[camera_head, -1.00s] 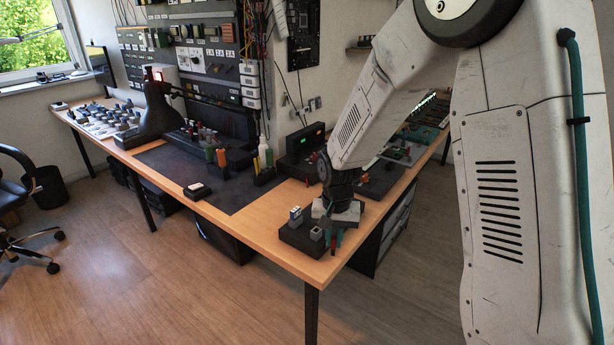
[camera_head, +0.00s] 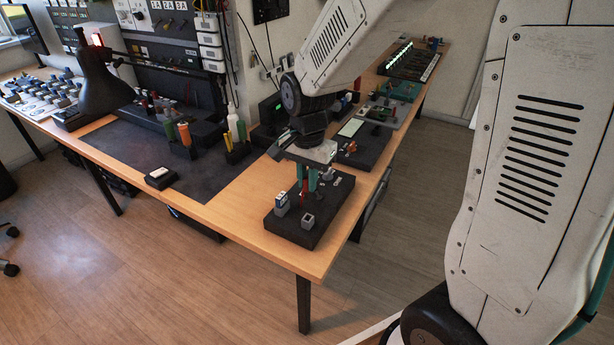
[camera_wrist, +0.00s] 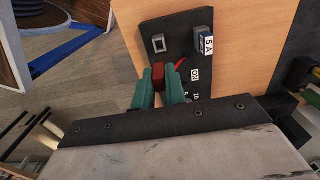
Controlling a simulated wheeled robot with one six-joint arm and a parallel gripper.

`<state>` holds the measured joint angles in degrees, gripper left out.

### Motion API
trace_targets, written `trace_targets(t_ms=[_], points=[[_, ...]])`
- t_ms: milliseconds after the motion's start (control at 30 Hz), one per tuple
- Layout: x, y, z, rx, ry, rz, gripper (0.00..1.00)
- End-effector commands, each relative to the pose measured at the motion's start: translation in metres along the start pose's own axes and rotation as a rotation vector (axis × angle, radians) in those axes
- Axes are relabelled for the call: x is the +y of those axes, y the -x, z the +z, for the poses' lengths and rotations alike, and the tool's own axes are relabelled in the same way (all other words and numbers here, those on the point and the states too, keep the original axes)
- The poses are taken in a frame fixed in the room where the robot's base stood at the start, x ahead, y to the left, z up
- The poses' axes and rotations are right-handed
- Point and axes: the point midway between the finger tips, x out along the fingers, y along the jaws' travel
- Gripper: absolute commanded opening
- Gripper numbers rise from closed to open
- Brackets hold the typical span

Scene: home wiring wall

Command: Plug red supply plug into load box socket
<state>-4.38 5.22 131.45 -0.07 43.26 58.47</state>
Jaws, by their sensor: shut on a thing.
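My gripper (camera_head: 307,177) has teal fingers and is shut on the red plug (camera_wrist: 158,72). In the wrist view the plug sits between the fingertips (camera_wrist: 158,85), with a bit of red cable (camera_wrist: 180,64) beside it. The plug shows as a thin red strip in the head view (camera_head: 304,191). It is over the black box (camera_head: 330,212), which also shows in the wrist view (camera_wrist: 178,30). A grey square socket (camera_wrist: 158,43) lies just past the plug, apart from it in the picture. It also shows in the head view (camera_head: 308,220). Whether the plug touches the box is unclear.
A grey and blue part (camera_wrist: 204,42) stands on the box by a "5 A" label. Bare wooden table (camera_head: 240,225) lies left of the box. A dark mat and other devices stand farther back.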

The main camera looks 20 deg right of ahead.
Motion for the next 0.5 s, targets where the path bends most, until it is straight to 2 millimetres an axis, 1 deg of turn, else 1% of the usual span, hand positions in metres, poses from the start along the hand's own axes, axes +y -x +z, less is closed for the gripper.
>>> trace_targets(t_ms=[500], points=[[0.000, -0.045, 0.000, -0.002, 0.000, 0.002, 0.00]])
